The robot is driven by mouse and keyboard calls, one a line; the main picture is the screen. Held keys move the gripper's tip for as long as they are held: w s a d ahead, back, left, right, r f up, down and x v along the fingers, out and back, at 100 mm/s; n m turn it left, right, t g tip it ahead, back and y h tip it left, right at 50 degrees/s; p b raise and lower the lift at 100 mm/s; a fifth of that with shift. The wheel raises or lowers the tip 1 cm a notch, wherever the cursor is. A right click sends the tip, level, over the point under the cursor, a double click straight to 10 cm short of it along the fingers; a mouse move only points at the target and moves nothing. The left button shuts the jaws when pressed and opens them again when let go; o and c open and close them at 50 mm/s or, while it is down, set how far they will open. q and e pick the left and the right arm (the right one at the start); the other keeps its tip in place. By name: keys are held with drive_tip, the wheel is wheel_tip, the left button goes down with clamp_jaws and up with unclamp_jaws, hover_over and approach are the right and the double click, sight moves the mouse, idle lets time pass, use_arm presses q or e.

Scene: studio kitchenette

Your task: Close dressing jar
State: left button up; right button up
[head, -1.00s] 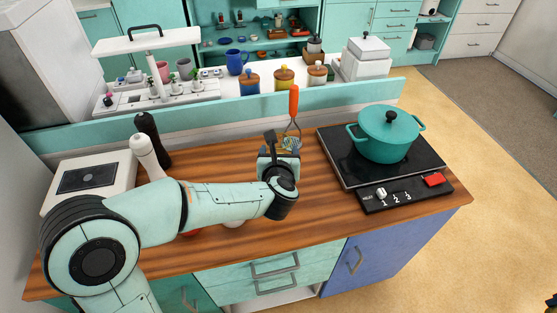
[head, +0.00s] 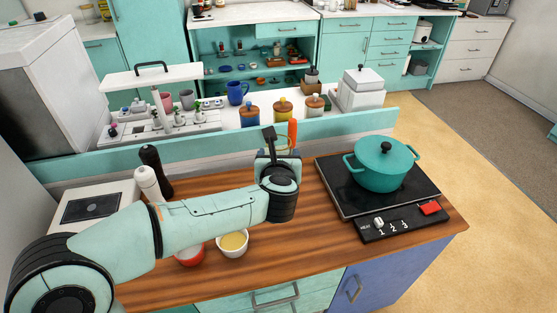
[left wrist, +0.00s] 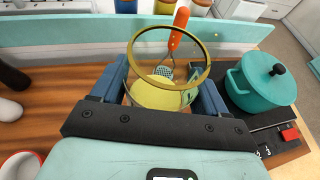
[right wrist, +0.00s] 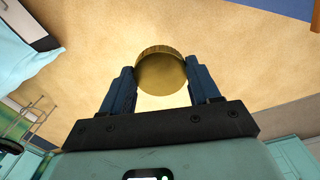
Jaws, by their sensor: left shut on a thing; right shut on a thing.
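The dressing jar (left wrist: 158,94) is a clear glass jar with a gold-coloured rim and yellow contents, its open mouth facing the left wrist camera. My left gripper (left wrist: 161,88) is shut on the jar, with a finger on each side. In the head view this gripper (head: 279,150) is over the rear of the wooden counter and mostly hides the jar. My right gripper (right wrist: 160,84) is shut on a round gold lid (right wrist: 161,69) with a ridged edge, over tan floor. The right gripper is outside the head view. The lid and jar are apart.
A teal pot (head: 384,165) stands on the black hob (head: 335,190) at right. A white bowl with yellow contents (head: 233,244) and a red bowl (head: 189,258) sit below my left arm. An orange-handled masher (head: 292,133) is behind the gripper. The front right counter is clear.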

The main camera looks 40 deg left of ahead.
use_arm(q)
drive_tip(key=shift+r, duration=0.45)
use_arm(e)
drive_tip(key=shift+r, duration=0.1)
use_arm(q)
drive_tip(key=o, duration=0.4)
drive_tip(key=c, duration=0.6)
drive_tip(key=shift+c, duration=0.2)
